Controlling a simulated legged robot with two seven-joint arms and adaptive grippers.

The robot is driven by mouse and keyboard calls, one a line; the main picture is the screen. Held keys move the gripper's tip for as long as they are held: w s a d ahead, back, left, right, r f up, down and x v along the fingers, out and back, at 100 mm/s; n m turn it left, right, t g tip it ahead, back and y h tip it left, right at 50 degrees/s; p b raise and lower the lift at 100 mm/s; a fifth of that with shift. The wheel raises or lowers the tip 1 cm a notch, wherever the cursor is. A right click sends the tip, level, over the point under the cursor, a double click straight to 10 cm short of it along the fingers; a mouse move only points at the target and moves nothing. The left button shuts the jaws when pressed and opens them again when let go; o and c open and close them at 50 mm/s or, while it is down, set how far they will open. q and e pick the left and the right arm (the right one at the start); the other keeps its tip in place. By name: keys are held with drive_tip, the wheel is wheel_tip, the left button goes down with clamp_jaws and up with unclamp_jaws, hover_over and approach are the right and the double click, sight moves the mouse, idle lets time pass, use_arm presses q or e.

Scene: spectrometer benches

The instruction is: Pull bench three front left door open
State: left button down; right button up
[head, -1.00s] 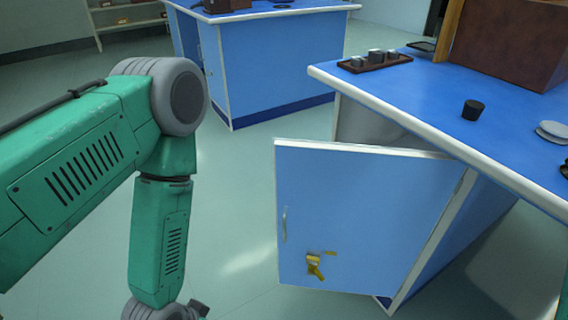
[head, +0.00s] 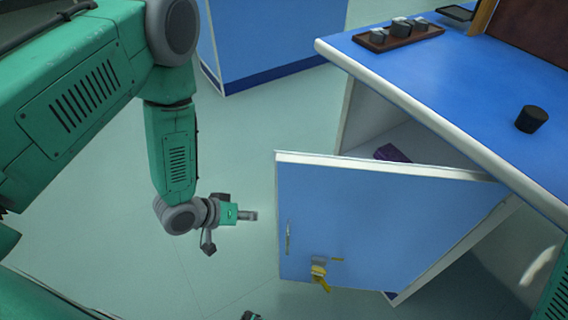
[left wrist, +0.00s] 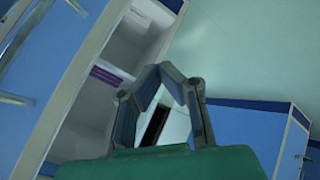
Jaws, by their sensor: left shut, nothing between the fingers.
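The blue door (head: 375,225) with white edges stands swung out from the bench (head: 440,75). It has a slim handle (head: 289,238) near its free edge and a yellow latch-like piece (head: 319,272) low down. Behind its top edge the cabinet is open, with a purple object (head: 392,153) inside. My left gripper (head: 250,215) is shut and empty, left of the door's free edge and apart from the handle in the picture. In the left wrist view its fingers (left wrist: 160,70) meet at the tips, and the purple object (left wrist: 107,76) shows in the open cabinet. My right gripper is not identifiable.
A brown tray (head: 375,42) with several small weights and a black cylinder (head: 531,119) stand on the bench top. Another blue bench (head: 262,40) stands at the back. The floor (head: 240,140) between the benches is clear.

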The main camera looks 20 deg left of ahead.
sight(283, 181)
use_arm(q)
drive_tip(key=w+d+r+h+p, duration=0.2)
drive_tip(key=w+r+h, duration=0.6)
drive_tip(key=w+r, duration=0.1)
drive_tip(key=s+a+r+m+g+h+p, duration=0.25)
drive_tip(key=a+r+g+h, duration=0.2)
drive_tip(key=r+g, duration=0.25)
drive_tip(key=shift+n+g, duration=0.25)
drive_tip(key=shift+g, duration=0.05)
drive_tip(key=shift+s+d+b, duration=0.5)
drive_tip(key=shift+s+d, duration=0.3)
drive_tip(key=shift+d, duration=1)
drive_tip(key=shift+s+d+b, duration=0.5)
drive_tip(key=shift+s+d, duration=0.25)
drive_tip(key=shift+d, duration=1.1)
drive_tip(key=shift+s+d+b, duration=0.5)
drive_tip(key=shift+s+d, duration=0.3)
drive_tip(key=shift+d, duration=1)
